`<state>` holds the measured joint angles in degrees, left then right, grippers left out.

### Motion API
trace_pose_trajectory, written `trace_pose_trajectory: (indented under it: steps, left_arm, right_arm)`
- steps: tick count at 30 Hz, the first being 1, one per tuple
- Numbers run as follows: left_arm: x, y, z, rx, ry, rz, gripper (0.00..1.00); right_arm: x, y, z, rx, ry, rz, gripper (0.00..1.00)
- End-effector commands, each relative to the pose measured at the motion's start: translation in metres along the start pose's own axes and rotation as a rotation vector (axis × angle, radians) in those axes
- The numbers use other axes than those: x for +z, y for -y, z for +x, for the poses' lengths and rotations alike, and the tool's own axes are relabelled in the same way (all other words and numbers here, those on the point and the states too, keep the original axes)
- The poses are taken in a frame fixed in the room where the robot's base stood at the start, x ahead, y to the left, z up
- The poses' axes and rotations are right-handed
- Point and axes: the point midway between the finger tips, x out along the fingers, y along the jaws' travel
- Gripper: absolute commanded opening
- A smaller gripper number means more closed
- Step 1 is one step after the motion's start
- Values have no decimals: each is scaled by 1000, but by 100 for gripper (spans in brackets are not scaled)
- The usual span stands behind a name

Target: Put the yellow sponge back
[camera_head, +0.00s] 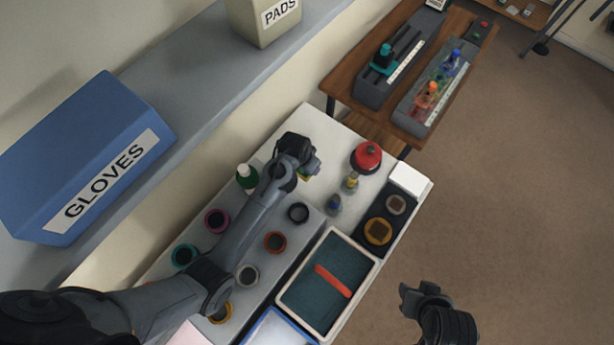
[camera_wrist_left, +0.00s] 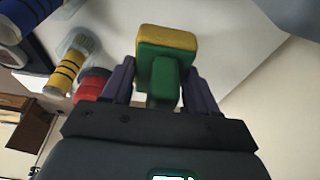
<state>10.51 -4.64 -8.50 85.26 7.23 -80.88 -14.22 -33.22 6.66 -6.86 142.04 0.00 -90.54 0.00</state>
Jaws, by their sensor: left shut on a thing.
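The yellow sponge (camera_wrist_left: 168,38) sits on a green block-like handle (camera_wrist_left: 158,75) in the left wrist view. My left gripper (camera_wrist_left: 158,92) is shut on the green handle, with the purple-grey fingers on either side of it. In the head view my left gripper (camera_head: 308,168) is over the back of the white table. Only a small yellow and green bit of the sponge shows there, and the arm hides the rest. I cannot tell whether the sponge touches the table. My right gripper (camera_head: 416,294) is empty-looking over the floor, right of the table; its jaw opening is unclear.
A red-topped container (camera_head: 367,156), a yellow-banded bottle (camera_head: 350,183) and a blue-grey bottle (camera_head: 334,204) stand right of the left gripper. A green bottle (camera_head: 247,177) stands left. Several lens rings and a teal-matted tray (camera_head: 358,306) with an orange strip lie nearer.

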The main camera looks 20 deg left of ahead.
Motion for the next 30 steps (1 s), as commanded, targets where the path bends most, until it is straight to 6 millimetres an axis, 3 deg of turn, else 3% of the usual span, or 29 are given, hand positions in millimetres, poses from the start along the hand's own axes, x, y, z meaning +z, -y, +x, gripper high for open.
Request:
trace_pose_trajectory:
  steps: [6,19,30]
  left_arm:
    - [9,0,31,0,1,-1,30]
    - [19,-1,69,1,0,-1,30]
    - [20,0,74,0,-1,0,30]
  right_arm:
    - [1,0,2,0,-1,0,43]
    - [2,-1,7,3,-1,-4,43]
    - [3,-1,7,5,0,-7,43]
